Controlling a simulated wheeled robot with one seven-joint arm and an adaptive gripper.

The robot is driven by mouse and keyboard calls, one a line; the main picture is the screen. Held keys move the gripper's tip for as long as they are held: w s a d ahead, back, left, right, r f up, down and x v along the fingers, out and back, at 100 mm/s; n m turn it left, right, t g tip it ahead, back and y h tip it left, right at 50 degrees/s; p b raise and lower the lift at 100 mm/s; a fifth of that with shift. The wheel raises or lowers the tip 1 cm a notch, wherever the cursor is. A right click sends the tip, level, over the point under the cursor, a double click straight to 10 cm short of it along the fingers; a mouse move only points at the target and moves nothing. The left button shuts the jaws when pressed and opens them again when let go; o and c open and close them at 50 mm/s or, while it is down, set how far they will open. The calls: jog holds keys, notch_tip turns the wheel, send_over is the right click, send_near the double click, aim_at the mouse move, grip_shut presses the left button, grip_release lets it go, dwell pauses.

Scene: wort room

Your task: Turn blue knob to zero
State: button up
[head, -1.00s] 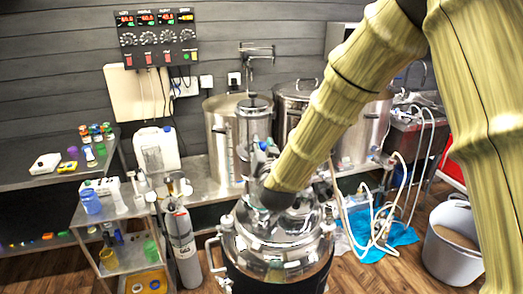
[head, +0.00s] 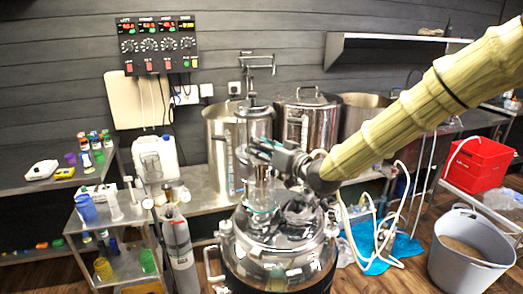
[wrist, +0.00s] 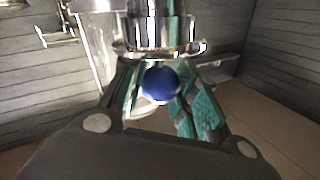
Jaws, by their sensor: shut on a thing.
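The blue knob (wrist: 160,85) is round and shows in the middle of the wrist view, under a shiny metal fitting (wrist: 160,25). My gripper (wrist: 163,92) has its teal-padded fingers on both sides of the knob and is shut on it. In the head view my gripper (head: 262,150) is at the top of the clear column above the steel vessel (head: 270,262). The knob cannot be made out there behind the fingers. Its pointer or zero mark is not visible.
A control panel (head: 158,42) with dials hangs on the wall. Tall steel pots (head: 222,165) stand on the bench behind my gripper. A grey gas cylinder (head: 179,250) is left of the vessel. White hoses (head: 350,225) and a grey bucket (head: 470,255) are at right.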

jog(key=shift+n+g+y, duration=0.5)
jog(key=shift+g+y, duration=0.2)
jog(key=shift+n+g+y, duration=0.4)
jog(key=shift+g, duration=0.1)
jog(key=o, duration=0.8)
jog(key=shift+c, duration=0.2)
jog(key=v, duration=1.2)
jog(key=shift+f, duration=0.1)
